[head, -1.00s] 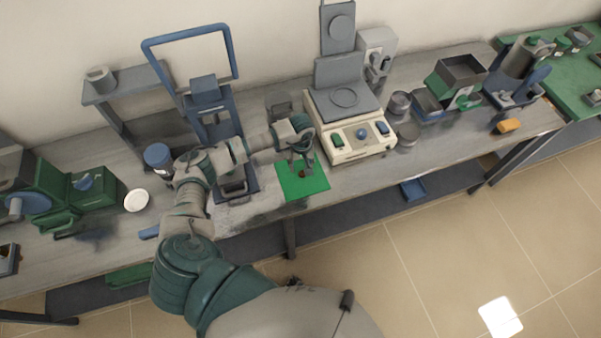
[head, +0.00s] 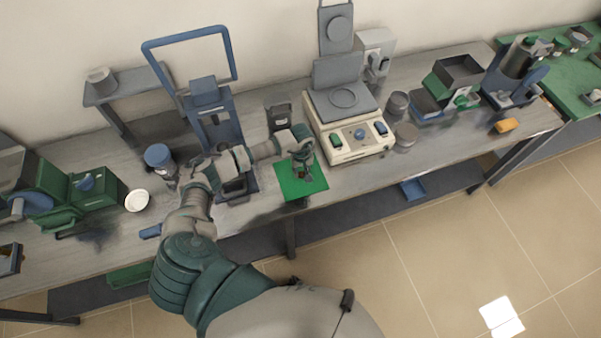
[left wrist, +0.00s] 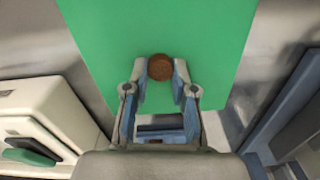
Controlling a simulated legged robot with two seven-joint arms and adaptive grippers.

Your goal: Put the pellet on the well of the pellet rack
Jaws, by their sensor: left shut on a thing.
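The pellet (left wrist: 160,67) is a small brown disc. In the left wrist view it sits between the fingertips of my left gripper (left wrist: 160,75), which is shut on it. The green mat (left wrist: 215,40) lies behind it in that view. In the head view my left gripper (head: 304,173) points down over the green mat (head: 290,188), and the pellet is mostly hidden there. I cannot tell the gap between pellet and mat. I cannot pick out the pellet rack or its well with certainty. My right gripper is not in view.
A blue press-like frame (head: 215,112) stands left of the mat. A cream instrument (head: 357,145) with coloured buttons stands close to its right. A grey block (head: 280,116) is behind. A white dish (head: 137,200) lies farther left. The bench's front edge is near the mat.

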